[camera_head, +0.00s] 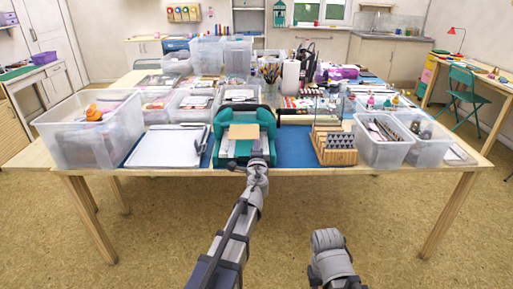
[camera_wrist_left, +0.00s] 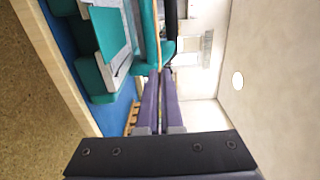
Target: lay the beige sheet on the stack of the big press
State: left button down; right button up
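The teal press (camera_head: 219,133) stands near the table's front edge, with something pale (camera_head: 238,149) low inside it. My left gripper (camera_head: 257,152) is at the sheet's front right corner. In the left wrist view the fingers (camera_wrist_left: 160,78) are nearly together, with the sheet seen edge-on as a thin strip (camera_wrist_left: 157,28) at their tips. The press (camera_wrist_left: 98,80) shows to its left. Only part of my right arm shows; its fingers are not seen.
A white tray (camera_head: 166,147) lies left of the press. A wooden block of stamps (camera_head: 335,150) and clear bins (camera_head: 384,149) stand to the right. A large clear bin (camera_head: 85,140) stands far left. Blue mat (camera_head: 292,147) is bare between press and stamps.

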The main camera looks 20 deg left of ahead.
pick_arm(q)
jog(key=shift+s, duration=0.15)
jog(key=shift+f+b, duration=0.75)
jog(key=shift+f, duration=0.25)
jog(key=shift+b, duration=0.3)
jog(key=shift+w+a+f+b, duration=0.2)
jog(key=shift+w+f+b, duration=0.4)
jog(key=shift+f, duration=0.05)
jog(key=shift+w+a+f+b, duration=0.15)
jog(key=shift+w+f+b, duration=0.45)
